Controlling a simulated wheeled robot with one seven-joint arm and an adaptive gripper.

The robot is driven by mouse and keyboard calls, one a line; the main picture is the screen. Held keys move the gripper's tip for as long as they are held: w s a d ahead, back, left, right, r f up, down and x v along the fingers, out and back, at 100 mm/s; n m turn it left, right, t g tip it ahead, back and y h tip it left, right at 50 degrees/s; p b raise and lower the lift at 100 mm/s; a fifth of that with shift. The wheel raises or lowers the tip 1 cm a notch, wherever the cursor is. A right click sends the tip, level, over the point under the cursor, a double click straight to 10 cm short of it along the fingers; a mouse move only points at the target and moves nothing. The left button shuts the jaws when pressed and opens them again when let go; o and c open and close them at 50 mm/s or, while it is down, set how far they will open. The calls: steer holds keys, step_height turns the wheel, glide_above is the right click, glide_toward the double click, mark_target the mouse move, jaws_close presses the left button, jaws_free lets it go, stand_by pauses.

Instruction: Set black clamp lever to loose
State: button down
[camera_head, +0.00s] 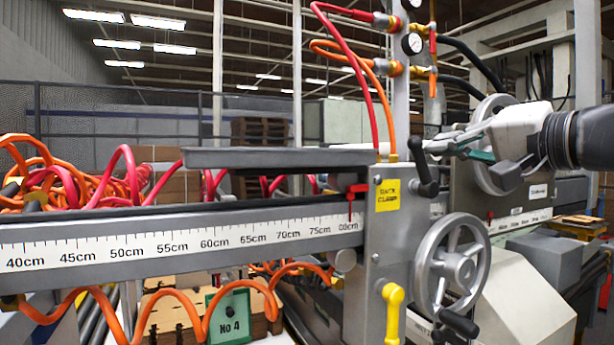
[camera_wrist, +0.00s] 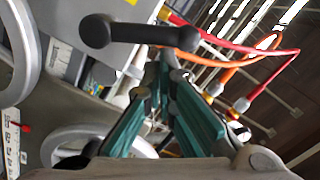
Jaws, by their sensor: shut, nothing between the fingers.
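The black clamp lever (camera_head: 424,167) is on the upper right side of the grey clamp block, beside a yellow "BACK CLAMP" label (camera_head: 387,195). Its handle stands roughly upright in the head view. In the wrist view the black lever (camera_wrist: 150,35) lies across the top, just past the fingertips. My gripper (camera_head: 440,146) reaches in from the right, its fingertips close to the lever's upper end. In the wrist view my gripper (camera_wrist: 157,80) has its teal-padded fingers converging, with nothing seen between them. Whether a fingertip touches the lever cannot be told.
A large grey handwheel (camera_head: 450,268) sits below the lever, and another wheel (camera_head: 492,112) is behind my gripper. A yellow lever (camera_head: 393,310) hangs at the block's lower front. A ruled rail (camera_head: 180,240) runs left. Red and orange hoses (camera_head: 345,60) rise above.

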mark_target(421, 162)
steer(key=a+n+b, duration=0.1)
steer(key=n+b, duration=0.2)
steer(key=b, duration=0.3)
steer(key=s+a+f+n+b, duration=0.1)
steer(key=a+n+b, duration=0.1)
steer(key=b, duration=0.4)
steer(key=a+f+n+b, duration=0.1)
steer(key=a+n+b, duration=0.1)
steer(key=n+b, duration=0.2)
steer(key=shift+s+f+n+h+b, duration=0.15)
steer(key=shift+s+n+h+b, duration=0.2)
steer(key=shift+b, duration=0.55)
